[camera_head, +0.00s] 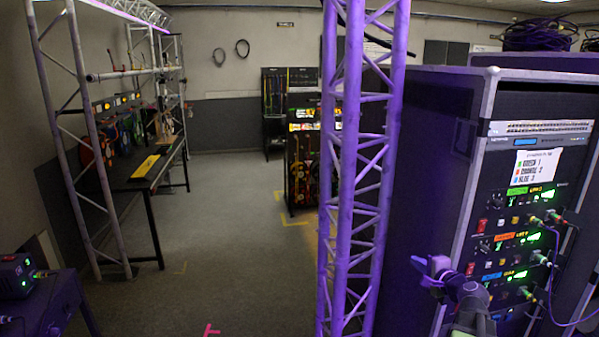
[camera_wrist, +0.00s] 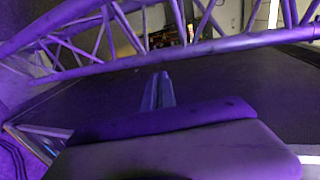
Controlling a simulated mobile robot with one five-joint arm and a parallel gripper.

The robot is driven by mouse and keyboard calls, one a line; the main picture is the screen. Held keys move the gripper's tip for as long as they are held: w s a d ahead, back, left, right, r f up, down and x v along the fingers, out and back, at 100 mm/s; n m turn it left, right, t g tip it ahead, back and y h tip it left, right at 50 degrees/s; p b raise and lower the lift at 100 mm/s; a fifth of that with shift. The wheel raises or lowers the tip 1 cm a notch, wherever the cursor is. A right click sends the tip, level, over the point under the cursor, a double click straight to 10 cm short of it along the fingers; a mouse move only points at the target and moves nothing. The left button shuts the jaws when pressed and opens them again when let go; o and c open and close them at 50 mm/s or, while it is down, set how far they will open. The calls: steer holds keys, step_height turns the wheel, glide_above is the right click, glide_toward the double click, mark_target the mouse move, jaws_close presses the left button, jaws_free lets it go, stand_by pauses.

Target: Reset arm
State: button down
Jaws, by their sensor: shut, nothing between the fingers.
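My gripper (camera_wrist: 161,80) shows in the wrist view with its two narrow fingers together and nothing between them. It points toward a dark panel, with a purple-lit truss (camera_wrist: 130,58) crossing beyond the fingertips. In the head view part of my arm shows at the lower right, in front of the equipment rack (camera_head: 480,95) and to the right of the upright truss (camera_head: 352,150). The fingertips are too small to make out there. I cannot tell the exact gap between my gripper and the truss.
The rack's front has several lit units with cables plugged in and a white label sheet (camera_head: 537,165). A workbench (camera_head: 130,180) with a yellow item (camera_head: 146,166) stands at the left under a truss frame. A dark tool rack (camera_head: 300,170) stands farther back. The middle floor is open.

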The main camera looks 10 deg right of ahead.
steer(key=a+f+n+g+y, duration=0.25)
steer(key=a+f+n, duration=0.25)
steer(key=a, duration=0.6)
steer(key=a+f+n+g+y, duration=0.2)
steer(key=a+f+n+g, duration=0.25)
steer(key=a, duration=0.65)
steer(key=s+a+f+n+g+h, duration=0.2)
steer(key=s+a+f+n+g, duration=0.2)
steer(key=s+a, duration=0.2)
steer(key=s+a+f+n+g+h, duration=0.2)
steer(key=s+a+f+n+g, duration=0.1)
steer(key=s+a, duration=0.3)
steer(key=shift+s+a+f+n+g, duration=0.2)
steer(key=shift+a+f+n+g, duration=0.2)
steer(key=shift+a+n, duration=0.6)
steer(key=shift+h, duration=0.25)
